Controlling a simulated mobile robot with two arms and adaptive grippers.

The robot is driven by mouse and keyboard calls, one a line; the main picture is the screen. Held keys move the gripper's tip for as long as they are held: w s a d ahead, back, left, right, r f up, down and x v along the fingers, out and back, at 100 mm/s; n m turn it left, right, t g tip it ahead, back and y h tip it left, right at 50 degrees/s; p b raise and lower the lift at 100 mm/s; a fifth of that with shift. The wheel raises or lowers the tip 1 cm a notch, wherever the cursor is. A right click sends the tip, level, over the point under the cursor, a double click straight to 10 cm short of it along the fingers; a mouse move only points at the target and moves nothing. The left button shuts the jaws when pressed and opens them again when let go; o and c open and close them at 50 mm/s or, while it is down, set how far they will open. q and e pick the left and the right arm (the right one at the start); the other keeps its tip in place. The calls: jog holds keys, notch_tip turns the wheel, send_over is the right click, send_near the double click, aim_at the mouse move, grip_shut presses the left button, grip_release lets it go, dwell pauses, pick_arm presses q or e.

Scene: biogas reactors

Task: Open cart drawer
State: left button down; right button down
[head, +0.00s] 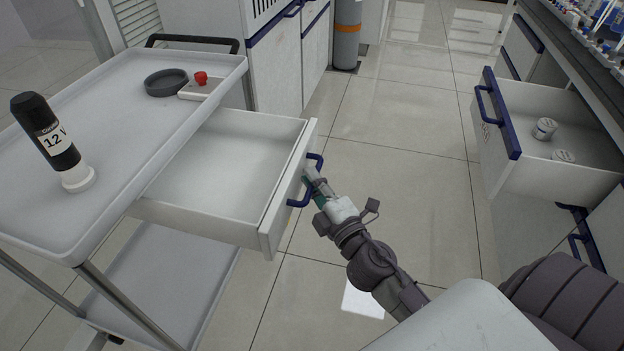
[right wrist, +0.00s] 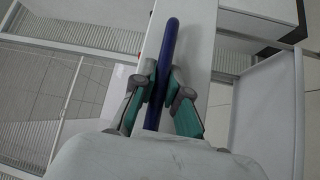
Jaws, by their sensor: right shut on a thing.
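The cart drawer (head: 215,165) is pulled well out of the right side of the grey cart (head: 130,85). Its inside is bare. A dark blue handle (head: 299,202) is on its white front panel. My right gripper (head: 312,178) is at this handle, with its arm coming in from the lower right. In the right wrist view, the green-padded fingers (right wrist: 163,92) are shut on the blue handle (right wrist: 171,45), one finger on each side. My left gripper does not show in the head view.
A black and white bottle labelled 12 V (head: 48,135), a dark round dish (head: 166,82) and a small white device with a red knob (head: 200,88) are on the cart top. At right, another drawer (head: 560,100) stands open with white containers in it. Tiled floor (head: 390,160) between is clear.

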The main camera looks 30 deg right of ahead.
jog(key=c, duration=1.4)
grip_release()
jog(key=shift+c, duration=0.2)
jog(key=shift+s+f, duration=0.1)
jog(key=s, duration=0.7)
jog(key=shift+f, duration=0.45)
jog(key=shift+s, duration=0.1)
